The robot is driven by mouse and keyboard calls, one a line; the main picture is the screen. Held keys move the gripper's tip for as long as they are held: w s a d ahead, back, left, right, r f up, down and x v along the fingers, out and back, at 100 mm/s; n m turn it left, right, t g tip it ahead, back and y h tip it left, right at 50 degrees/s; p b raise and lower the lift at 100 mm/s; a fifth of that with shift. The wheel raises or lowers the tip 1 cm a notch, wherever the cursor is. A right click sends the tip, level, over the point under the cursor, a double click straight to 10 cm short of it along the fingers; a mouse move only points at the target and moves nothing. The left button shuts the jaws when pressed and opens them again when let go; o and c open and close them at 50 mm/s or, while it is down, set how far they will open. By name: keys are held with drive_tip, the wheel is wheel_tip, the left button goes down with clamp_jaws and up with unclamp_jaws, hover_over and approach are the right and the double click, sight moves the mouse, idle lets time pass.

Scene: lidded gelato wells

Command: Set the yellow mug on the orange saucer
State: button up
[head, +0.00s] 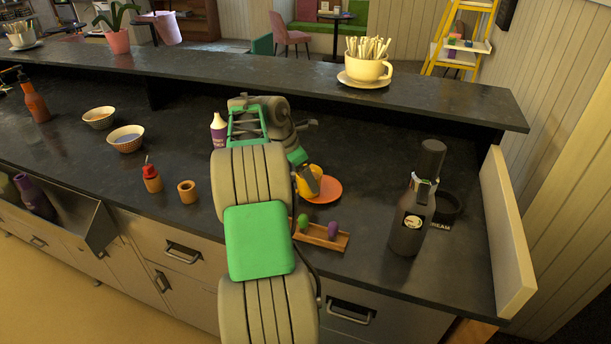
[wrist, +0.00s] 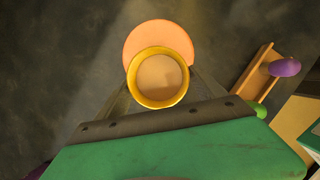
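The yellow mug (head: 303,186) is upright, with a tan inside seen from above in the wrist view (wrist: 158,78). My gripper (wrist: 160,84) has a finger on each side of the mug and looks shut on it. The orange saucer (head: 329,191) lies flat on the dark counter. In the wrist view the saucer (wrist: 158,34) shows beyond the mug, which covers its near part. The mug overlaps the saucer's left side in the head view. I cannot tell whether its base touches the saucer.
A wooden tray (head: 320,237) with a green and a purple item lies in front of the saucer. A white-and-purple bottle (head: 218,131) stands behind my arm. The raised shelf (head: 430,104) runs behind.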

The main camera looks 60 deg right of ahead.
drive_tip(key=shift+o, duration=1.2)
drive_tip(key=shift+r, duration=0.1)
drive_tip(key=p+v, duration=0.5)
drive_tip(key=v, duration=0.7)
drive_tip(key=w+a+r+m+t, duration=0.2)
drive_tip(key=w+a+r, duration=0.2)
drive_tip(key=w+a, duration=0.5)
drive_tip(key=a+r+m+t, duration=0.1)
drive_tip(key=a+m+t, duration=0.2)
drive_tip(key=a, duration=1.3)
drive_tip(key=s+a+f+m+t+y, duration=0.1)
drive_tip(key=s+a+f+m, duration=0.2)
drive_tip(key=a, duration=0.9)
drive_tip(key=s+a+f+m+t+y, duration=0.1)
drive_tip(key=s+a+f+m+y, duration=0.1)
drive_tip(key=a, duration=0.9)
drive_tip(key=s+f, duration=0.1)
drive_tip(key=s, duration=0.1)
drive_tip(key=shift+s+a+m+y, duration=0.3)
drive_tip(key=shift+s+a+m, duration=0.05)
drive_tip(key=shift+a+m, duration=0.05)
drive_tip(key=shift+f, duration=0.15)
